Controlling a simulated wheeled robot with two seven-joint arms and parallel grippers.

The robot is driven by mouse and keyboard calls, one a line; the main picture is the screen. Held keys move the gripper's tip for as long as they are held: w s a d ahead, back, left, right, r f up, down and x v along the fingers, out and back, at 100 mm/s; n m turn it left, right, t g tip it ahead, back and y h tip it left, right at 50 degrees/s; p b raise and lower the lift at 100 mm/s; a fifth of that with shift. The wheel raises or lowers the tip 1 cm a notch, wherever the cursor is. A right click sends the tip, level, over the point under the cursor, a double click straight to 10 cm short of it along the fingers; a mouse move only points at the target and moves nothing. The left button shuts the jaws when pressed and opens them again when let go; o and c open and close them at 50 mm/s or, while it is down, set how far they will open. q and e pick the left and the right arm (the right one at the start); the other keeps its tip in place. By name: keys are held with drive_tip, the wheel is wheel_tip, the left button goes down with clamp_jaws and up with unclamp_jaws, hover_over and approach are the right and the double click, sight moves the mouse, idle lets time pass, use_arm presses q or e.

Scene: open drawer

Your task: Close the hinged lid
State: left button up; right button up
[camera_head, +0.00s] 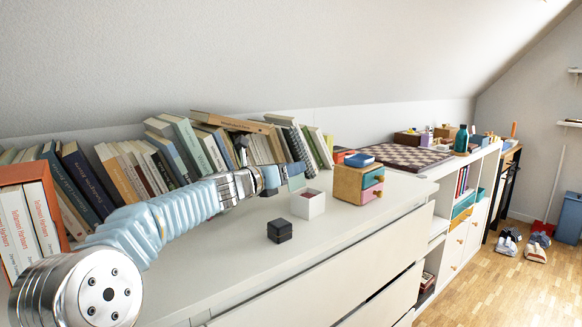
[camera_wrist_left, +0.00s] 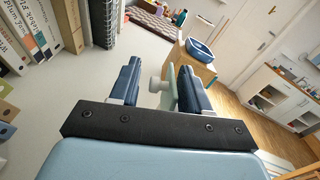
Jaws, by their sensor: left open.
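A small white open box (camera_head: 308,206) with a dark reddish inside stands on the white dresser top. Its pale green hinged lid (camera_head: 297,183) stands raised at the back left side of the box. My left gripper (camera_head: 277,177) is beside the raised lid, on its left. In the left wrist view, the two dark blue fingers (camera_wrist_left: 160,82) are apart. The box body is hidden in that view. My right gripper is not in view.
A small black box (camera_head: 280,231) stands in front of the white box. A wooden mini drawer unit (camera_head: 350,185) with a blue dish (camera_head: 359,159) on top stands to the right. Books (camera_head: 170,160) line the back wall. The dresser's front (camera_head: 370,260) drops away at the right.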

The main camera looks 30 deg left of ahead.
use_arm(q)
drive_tip(key=shift+w+d, duration=0.1)
drive_tip(key=shift+w, duration=0.4)
drive_tip(key=shift+c, duration=0.2)
clamp_jaws()
drive_tip(key=shift+d, duration=0.15)
drive_tip(key=m, duration=0.1)
drive_tip(key=d+m+b, duration=0.1)
drive_tip(key=shift+s+r+m+b, duration=0.2)
drive_tip(key=shift+m+b, duration=0.1)
drive_tip(key=shift+m, duration=0.1)
drive_tip(key=shift+s+d+r+m+b, duration=0.1)
drive_tip(key=shift+d+m+b, duration=0.4)
drive_tip(key=shift+m, duration=0.55)
drive_tip(key=shift+s+d+r+m+b, duration=0.1)
drive_tip(key=shift+d+m+b, duration=0.35)
drive_tip(key=shift+m, duration=0.6)
